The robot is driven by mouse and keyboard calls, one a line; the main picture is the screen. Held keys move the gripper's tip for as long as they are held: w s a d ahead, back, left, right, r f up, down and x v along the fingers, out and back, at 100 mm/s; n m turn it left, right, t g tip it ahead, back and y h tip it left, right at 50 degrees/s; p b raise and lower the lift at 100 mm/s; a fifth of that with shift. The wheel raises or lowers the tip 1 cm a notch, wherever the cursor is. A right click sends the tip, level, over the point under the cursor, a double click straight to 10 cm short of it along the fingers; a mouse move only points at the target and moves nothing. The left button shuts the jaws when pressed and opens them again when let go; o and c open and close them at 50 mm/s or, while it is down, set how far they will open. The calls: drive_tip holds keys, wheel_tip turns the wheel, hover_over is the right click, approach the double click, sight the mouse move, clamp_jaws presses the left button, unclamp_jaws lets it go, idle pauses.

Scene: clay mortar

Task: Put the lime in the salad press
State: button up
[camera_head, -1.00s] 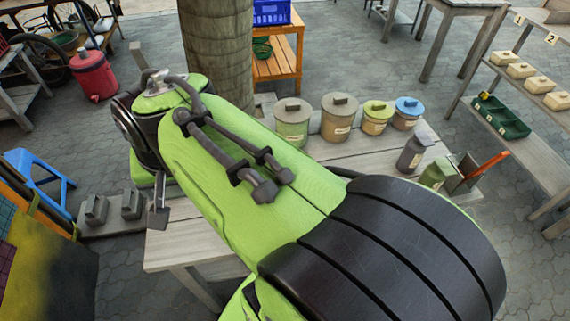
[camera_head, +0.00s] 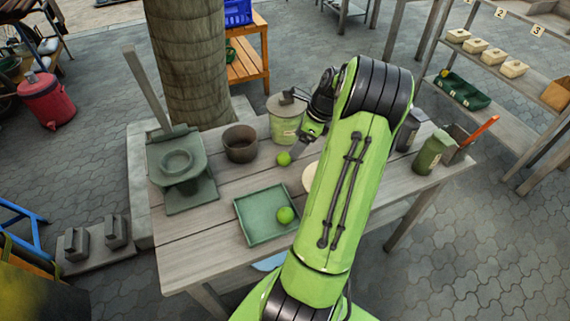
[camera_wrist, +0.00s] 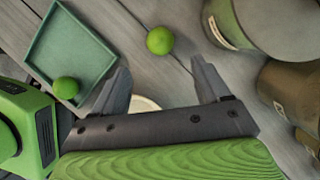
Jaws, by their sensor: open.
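A green lime (camera_head: 284,158) rests on the wooden table. It also shows in the wrist view (camera_wrist: 160,40), just beyond the gap between my fingers. A second lime (camera_head: 285,215) lies in a shallow green tray (camera_head: 248,238); it is at the left in the wrist view (camera_wrist: 66,88). The salad press (camera_head: 182,190) looks to be the grey-green device with a round ring and a raised lever at the table's left end. My gripper (camera_wrist: 160,76) is open and empty, close to the loose lime and apart from it. My arm hides part of the table.
A dark brown pot (camera_head: 240,144) stands between the press and a lidded green canister (camera_head: 286,128). A pale round item (camera_wrist: 143,104) lies partly hidden under my gripper. A green container (camera_head: 433,152) stands at the table's right end.

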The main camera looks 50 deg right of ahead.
drive_tip(key=b+x, duration=0.3)
drive_tip(key=x, duration=0.5)
drive_tip(key=shift+w+f, duration=0.15)
drive_tip(key=shift+w, duration=0.05)
drive_tip(key=shift+c, duration=0.3)
drive_tip(key=c, duration=1.2)
drive_tip(key=shift+o, duration=0.2)
wheel_tip(320, 180, up, 10)
drive_tip(key=p, duration=0.4)
